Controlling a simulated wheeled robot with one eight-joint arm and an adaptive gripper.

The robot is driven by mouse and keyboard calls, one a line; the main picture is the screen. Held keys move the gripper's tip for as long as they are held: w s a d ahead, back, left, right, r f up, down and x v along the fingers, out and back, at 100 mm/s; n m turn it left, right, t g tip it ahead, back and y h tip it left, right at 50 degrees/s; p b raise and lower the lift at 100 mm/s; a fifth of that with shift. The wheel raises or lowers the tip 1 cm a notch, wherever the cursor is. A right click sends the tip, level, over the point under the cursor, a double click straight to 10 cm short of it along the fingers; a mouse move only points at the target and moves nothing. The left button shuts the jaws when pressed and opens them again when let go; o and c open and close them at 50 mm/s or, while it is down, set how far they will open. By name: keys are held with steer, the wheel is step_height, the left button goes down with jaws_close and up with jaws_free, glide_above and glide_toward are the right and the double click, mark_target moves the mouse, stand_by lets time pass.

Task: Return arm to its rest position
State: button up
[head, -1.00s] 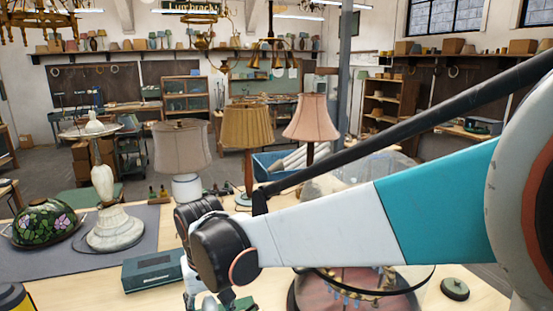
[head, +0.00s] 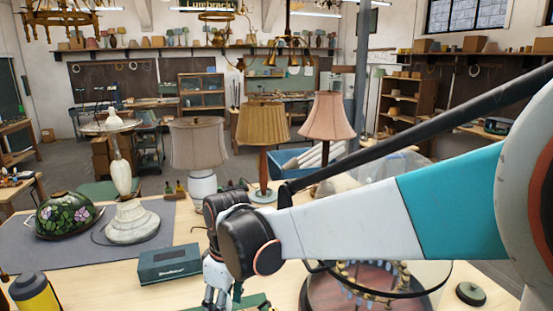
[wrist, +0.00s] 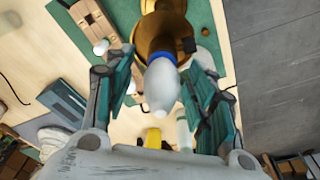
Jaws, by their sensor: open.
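My gripper (wrist: 156,98) is open in the wrist view, its two teal-padded fingers standing apart. A white bulb-shaped piece with a blue band (wrist: 162,85) shows between the fingers, at the end of a brass fitting (wrist: 160,35); I cannot tell whether it touches either finger. In the head view my gripper (head: 222,298) shows only in part at the bottom edge, below the dark wrist joint. My white and teal arm reaches in from the right, over the bench.
On the bench (head: 100,262) stand a white lamp base (head: 130,222), a stained-glass shade (head: 64,215), a teal box (head: 170,264) and several shaded lamps, one with a pink shade (head: 328,117). A glass dome (head: 405,240) is behind my arm. A yellow-and-black container (head: 35,295) is at front left.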

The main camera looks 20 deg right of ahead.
steer(key=shift+s+n, duration=0.1)
steer(key=shift+n, duration=0.3)
steer(key=shift+s+d+f+b, duration=0.2)
steer(key=shift+s+d+b, duration=0.05)
steer(key=shift+d+b, duration=0.25)
steer(key=s+d+f+m+t+h+b, duration=0.1)
steer(key=s+d+f+m+t+b, duration=0.5)
steer(key=s+d+f+m+b, duration=0.4)
steer(key=s+d+f+b, duration=0.1)
steer(key=s+d+b, duration=0.1)
steer(key=b, duration=0.4)
steer(key=shift+s+d+f+m, duration=0.15)
steer(key=shift+s+d+m, duration=0.2)
steer(key=shift+d, duration=0.3)
